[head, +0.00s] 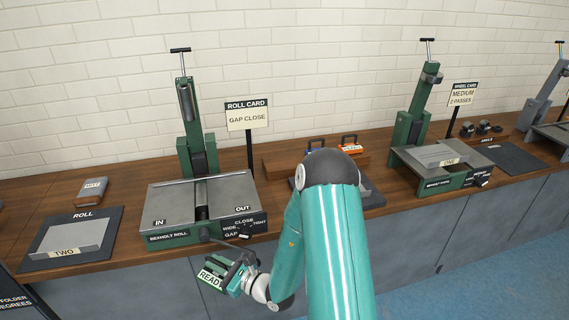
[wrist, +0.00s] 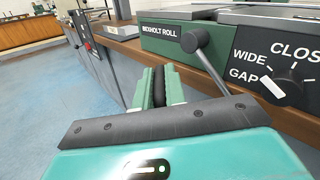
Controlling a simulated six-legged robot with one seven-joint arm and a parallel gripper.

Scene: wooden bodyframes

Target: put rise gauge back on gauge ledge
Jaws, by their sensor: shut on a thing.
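My gripper (head: 240,272) is low in front of the bench edge, below the BEXHOLT ROLL machine. In the wrist view its pale green fingers (wrist: 158,92) are shut on a dark upright part (wrist: 158,86), which I take to be the grip of the rise gauge. The rest of it is hidden by my gripper.
The roll machine (head: 166,238) has a crank lever (wrist: 211,65) and gap knob (wrist: 285,87) sticking out near my gripper. A ROLL CARD sign (head: 247,115) stands left of the ledge. My arm hides part of the bench before the ledge. Another machine (head: 440,178) stands right.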

